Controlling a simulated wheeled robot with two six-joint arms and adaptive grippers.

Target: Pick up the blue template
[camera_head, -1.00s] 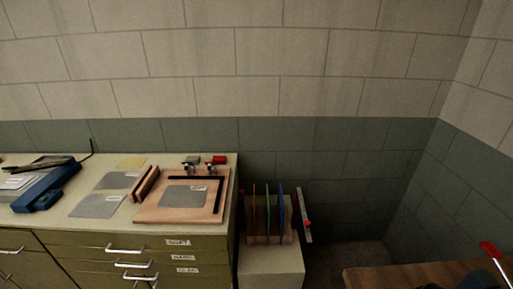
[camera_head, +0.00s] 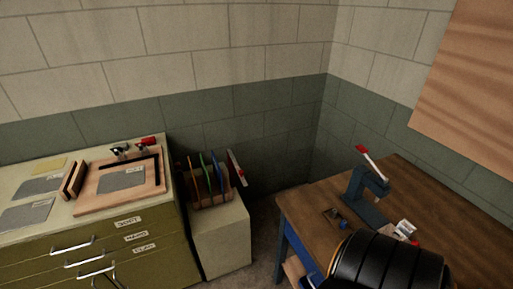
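The blue template (camera_head: 220,172) stands upright on edge in a small wooden rack (camera_head: 211,203). The rack sits on a pale low cabinet (camera_head: 226,238). Nothing is seen touching the blue template.
A red-and-white bar (camera_head: 236,168) leans right of the rack. An olive drawer cabinet (camera_head: 110,250) with a wooden board (camera_head: 95,195) stands left. A wooden workbench (camera_head: 320,205) with a blue-grey tool (camera_head: 365,193) stands right. A dark ribbed rounded object (camera_head: 388,265) fills the lower right.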

